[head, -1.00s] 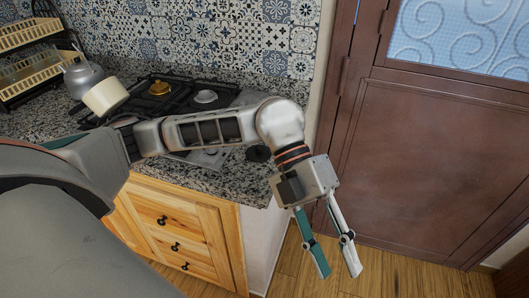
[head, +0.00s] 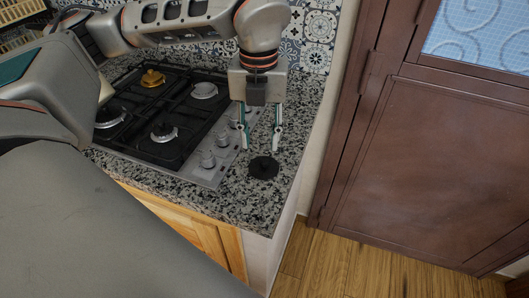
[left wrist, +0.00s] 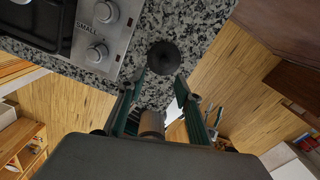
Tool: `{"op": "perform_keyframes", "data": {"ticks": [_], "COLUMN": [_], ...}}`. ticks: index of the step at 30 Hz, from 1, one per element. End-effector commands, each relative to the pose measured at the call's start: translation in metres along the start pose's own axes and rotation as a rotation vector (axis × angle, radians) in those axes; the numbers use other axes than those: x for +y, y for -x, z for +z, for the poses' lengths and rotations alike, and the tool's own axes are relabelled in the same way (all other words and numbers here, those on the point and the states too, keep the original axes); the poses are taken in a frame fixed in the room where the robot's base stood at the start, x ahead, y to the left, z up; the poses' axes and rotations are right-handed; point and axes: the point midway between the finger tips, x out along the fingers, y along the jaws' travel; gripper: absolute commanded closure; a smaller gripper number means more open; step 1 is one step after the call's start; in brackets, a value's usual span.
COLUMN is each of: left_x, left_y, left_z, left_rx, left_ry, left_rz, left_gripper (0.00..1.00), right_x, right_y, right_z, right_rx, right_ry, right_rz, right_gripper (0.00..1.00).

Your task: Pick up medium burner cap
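The black round burner cap (head: 263,167) lies on the speckled granite counter, right of the stove near the counter's front right corner. It also shows in the left wrist view (left wrist: 164,57), beyond the fingertips and between their lines. My left gripper (head: 260,147) points down above the counter, just behind and above the cap. Its two fingers are spread, with nothing between them. In the left wrist view the open fingers (left wrist: 158,88) frame the space just short of the cap. My right gripper is in neither view.
The gas stove (head: 165,115) with black grates, a gold-coloured burner and knobs (head: 207,160) stands left of the cap. The tiled wall (head: 307,38) is behind the counter. A brown door (head: 430,170) stands to the right. Counter around the cap is bare.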

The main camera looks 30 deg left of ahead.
Motion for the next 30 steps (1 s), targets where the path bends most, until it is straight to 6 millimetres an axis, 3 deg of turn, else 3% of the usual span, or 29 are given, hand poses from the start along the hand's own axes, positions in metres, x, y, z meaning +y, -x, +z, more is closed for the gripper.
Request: {"op": "perform_keyframes", "data": {"ticks": [10,21,30], "left_x": [-0.001,-0.007,-0.007], "left_y": [-0.029,-0.074,-0.077], "left_z": [0.001,0.006,0.006], "left_rx": [0.001,0.000,-0.001], "left_ry": [0.001,-0.001,0.000], "left_rz": [0.002,0.001,0.000], "left_gripper": [0.66,0.66,0.69], "right_x": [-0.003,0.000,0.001], "right_y": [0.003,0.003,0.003], "right_z": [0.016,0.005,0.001], "right_rx": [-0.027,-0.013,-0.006], "right_ry": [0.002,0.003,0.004], "right_rz": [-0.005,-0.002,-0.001], "right_gripper": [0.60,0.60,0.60]}}
